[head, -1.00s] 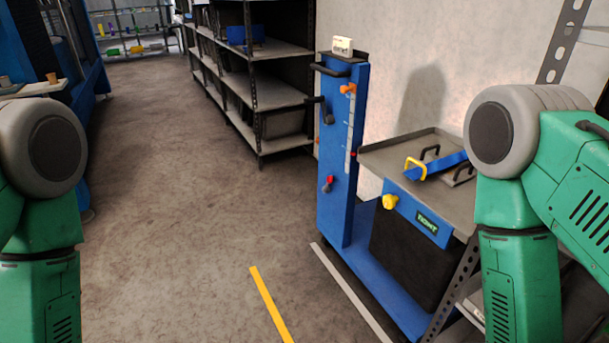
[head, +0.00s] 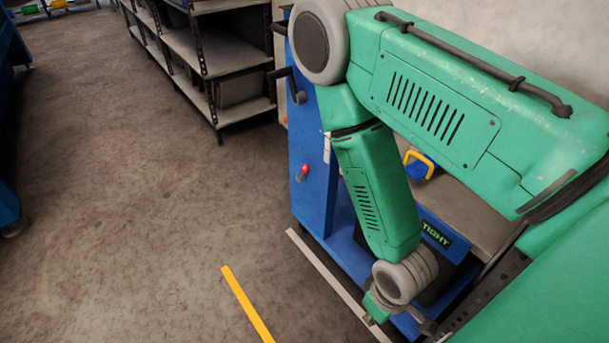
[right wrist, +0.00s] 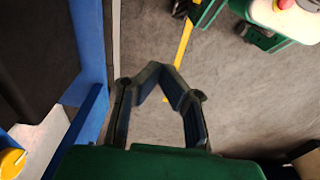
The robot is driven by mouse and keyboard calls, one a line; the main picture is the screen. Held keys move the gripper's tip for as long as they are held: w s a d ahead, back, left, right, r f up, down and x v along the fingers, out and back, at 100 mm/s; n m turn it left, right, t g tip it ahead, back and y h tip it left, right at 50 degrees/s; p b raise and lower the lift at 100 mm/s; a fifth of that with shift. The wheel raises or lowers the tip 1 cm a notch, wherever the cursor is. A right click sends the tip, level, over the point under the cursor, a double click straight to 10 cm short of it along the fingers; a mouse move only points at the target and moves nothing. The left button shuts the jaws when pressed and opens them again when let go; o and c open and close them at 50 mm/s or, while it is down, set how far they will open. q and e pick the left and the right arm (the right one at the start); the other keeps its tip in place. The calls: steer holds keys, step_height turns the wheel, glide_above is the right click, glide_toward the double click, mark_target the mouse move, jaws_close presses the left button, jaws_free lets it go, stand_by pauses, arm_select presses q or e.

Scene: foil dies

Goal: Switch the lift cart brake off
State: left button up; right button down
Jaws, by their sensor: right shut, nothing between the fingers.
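The lift cart has a tall blue column (head: 306,130) and a low blue base (head: 345,247) behind my right arm. A small red-knobbed lever (head: 303,172) sits on the column's front face. I cannot tell from its look whether it is the brake or how it is set. My right gripper (right wrist: 160,80) is shut and empty in the right wrist view, low over the floor beside the cart's blue frame (right wrist: 91,50). In the head view it is at the bottom edge, mostly hidden beyond my wrist. My left gripper is not in view.
My right arm covers much of the cart's tray and upper column. A black crank handle (head: 295,88) sticks out from the column. Dark metal shelves (head: 215,55) stand behind. A yellow floor stripe (head: 245,303) lies left of the cart; the floor there is clear.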

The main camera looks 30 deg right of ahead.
steer(key=w+d+f+n+t+h+b, duration=0.1)
steer(key=w+d+f+n+b, duration=0.15)
steer(key=f+b, duration=0.5)
steer(key=w+d+f+n+t+b, duration=0.1)
steer(key=d+f+b, duration=0.3)
steer(key=f+b, duration=0.4)
steer(key=w+d+n+t+h+p, duration=0.1)
steer(key=w+d+n+t, duration=0.25)
steer(key=w+n, duration=0.5)
steer(key=w+d+n+t+h, duration=0.1)
steer(key=w+d+n+t, duration=0.2)
steer(key=w+d+n, duration=0.35)
steer(key=w+r+n+t+y, duration=0.1)
steer(key=w+r+n+t, duration=0.1)
steer(key=w+r+n, duration=0.2)
steer(key=w+a+r+n+t+y, duration=0.1)
steer(key=w+r+n+t, duration=0.2)
steer(key=w+n, duration=0.8)
steer(key=shift+w+a+r+y, duration=0.3)
steer(key=shift+w+r+y, duration=0.1)
steer(key=shift+w+r, duration=0.35)
steer(key=shift+n, duration=0.25)
